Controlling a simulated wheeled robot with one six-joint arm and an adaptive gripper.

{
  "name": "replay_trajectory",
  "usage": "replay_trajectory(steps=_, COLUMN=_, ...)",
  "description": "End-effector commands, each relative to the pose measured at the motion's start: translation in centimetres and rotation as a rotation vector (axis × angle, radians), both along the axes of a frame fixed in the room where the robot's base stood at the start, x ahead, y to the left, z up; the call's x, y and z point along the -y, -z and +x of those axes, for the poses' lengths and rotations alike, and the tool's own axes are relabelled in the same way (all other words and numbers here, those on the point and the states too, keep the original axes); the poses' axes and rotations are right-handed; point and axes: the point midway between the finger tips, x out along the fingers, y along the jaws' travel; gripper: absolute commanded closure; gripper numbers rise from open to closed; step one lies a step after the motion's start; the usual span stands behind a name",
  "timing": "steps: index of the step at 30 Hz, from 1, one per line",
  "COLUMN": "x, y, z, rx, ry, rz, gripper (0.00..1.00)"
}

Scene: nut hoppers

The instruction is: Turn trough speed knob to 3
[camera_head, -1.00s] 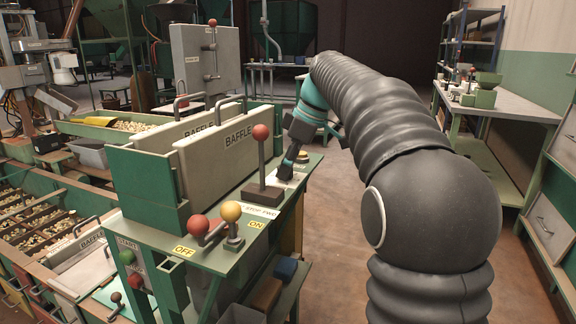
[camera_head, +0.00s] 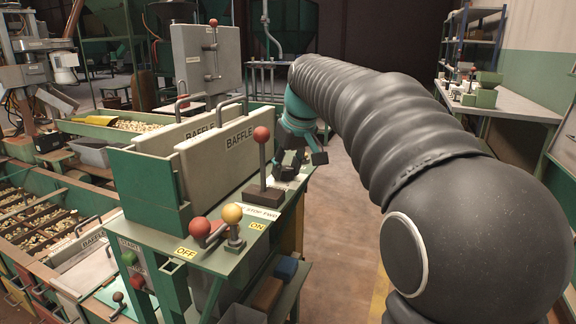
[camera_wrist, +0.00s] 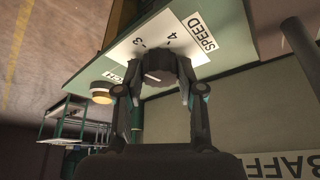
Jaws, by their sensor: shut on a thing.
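The speed knob (camera_wrist: 158,68) is a dark ribbed round knob on a white dial plate (camera_wrist: 205,20) in the wrist view. The plate reads SPEED, with marks 4 and 3 visible; other marks are hidden behind the knob and fingers. My gripper (camera_wrist: 155,76) is shut on the knob, one finger on each side. I cannot tell which number the knob points to. In the head view my gripper (camera_head: 288,164) is at the far end of the green control bench (camera_head: 215,258), beyond the red-topped lever; it hides the knob there.
The red-ball lever (camera_head: 262,160) stands just nearer than my gripper. Red (camera_head: 199,227) and yellow (camera_head: 232,213) ball levers are at the bench's near end. BAFFLE plates (camera_head: 215,150) rise on the left. A yellowish round button (camera_wrist: 102,92) is beside the dial. Open floor lies right.

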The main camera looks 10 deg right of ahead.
Motion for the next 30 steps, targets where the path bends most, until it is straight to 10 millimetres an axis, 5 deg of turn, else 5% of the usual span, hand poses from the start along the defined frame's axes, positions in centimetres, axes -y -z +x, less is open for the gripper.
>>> replay_trajectory(steps=25, x=-0.09, y=0.36, z=-0.18, rx=-0.011, ry=0.143, rz=0.0, gripper=0.97)
replay_trajectory(steps=26, x=-0.09, y=0.36, z=-0.18, rx=-0.011, ry=0.143, rz=0.0, gripper=0.6)
replay_trajectory(steps=28, x=-0.09, y=0.33, z=-0.15, rx=-0.01, ry=0.143, rz=0.0, gripper=0.42)
replay_trajectory(steps=30, x=-0.08, y=0.27, z=-0.12, rx=-0.008, ry=0.143, rz=0.001, gripper=0.37)
